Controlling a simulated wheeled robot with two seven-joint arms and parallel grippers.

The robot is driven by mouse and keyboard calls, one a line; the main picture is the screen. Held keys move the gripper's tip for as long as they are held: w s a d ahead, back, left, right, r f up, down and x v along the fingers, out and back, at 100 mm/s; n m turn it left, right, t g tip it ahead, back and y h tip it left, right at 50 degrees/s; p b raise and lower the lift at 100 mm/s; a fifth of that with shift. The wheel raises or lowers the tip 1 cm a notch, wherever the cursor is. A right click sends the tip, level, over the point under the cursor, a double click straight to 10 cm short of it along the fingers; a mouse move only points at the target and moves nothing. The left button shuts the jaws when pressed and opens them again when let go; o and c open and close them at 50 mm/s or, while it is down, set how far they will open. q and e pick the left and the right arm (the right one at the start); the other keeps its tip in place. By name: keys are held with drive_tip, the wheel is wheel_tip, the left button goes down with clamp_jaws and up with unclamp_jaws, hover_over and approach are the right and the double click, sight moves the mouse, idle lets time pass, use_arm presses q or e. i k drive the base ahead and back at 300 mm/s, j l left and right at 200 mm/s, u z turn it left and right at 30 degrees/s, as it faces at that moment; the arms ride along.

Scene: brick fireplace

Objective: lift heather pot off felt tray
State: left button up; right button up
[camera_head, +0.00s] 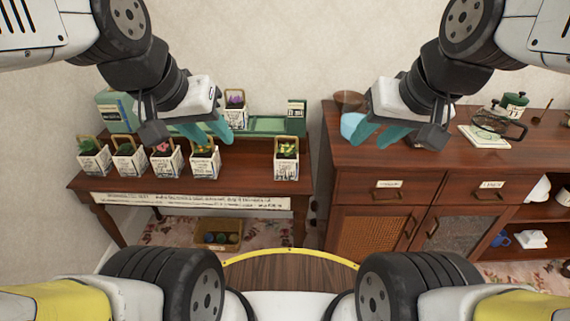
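A white printed pot with a wooden handle and purple flowers, which looks like the heather pot (235,112), stands upright at the back of the left table. It appears to stand on the green tray (267,125), though its base is partly hidden by my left gripper. My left gripper (213,134) has teal fingers spread apart and empty, hanging in front of and slightly left of that pot. My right gripper (372,137) also has its teal fingers apart and empty, over the left end of the cabinet.
Similar pots line the table's front, including a pink-flowered one (166,161) and a yellow-flowered one (286,159).

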sight(236, 112)
drive_tip(key=z, duration=0.35)
drive_tip(key=i+j+z, duration=0.1)
drive_tip(key=j+z, duration=0.15)
drive_tip(key=i+j+z, duration=0.1)
drive_tip(key=j+z, duration=0.15)
drive_tip(key=j, duration=0.2)
drive_tip(key=j+z, duration=0.25)
drive_tip(key=j, duration=0.15)
drive_tip(key=i+j, duration=0.1)
drive_tip(key=j, duration=0.6)
drive_tip(key=i+j+z, duration=0.15)
drive_tip(key=j, duration=0.55)
drive_tip(key=k, duration=0.05)
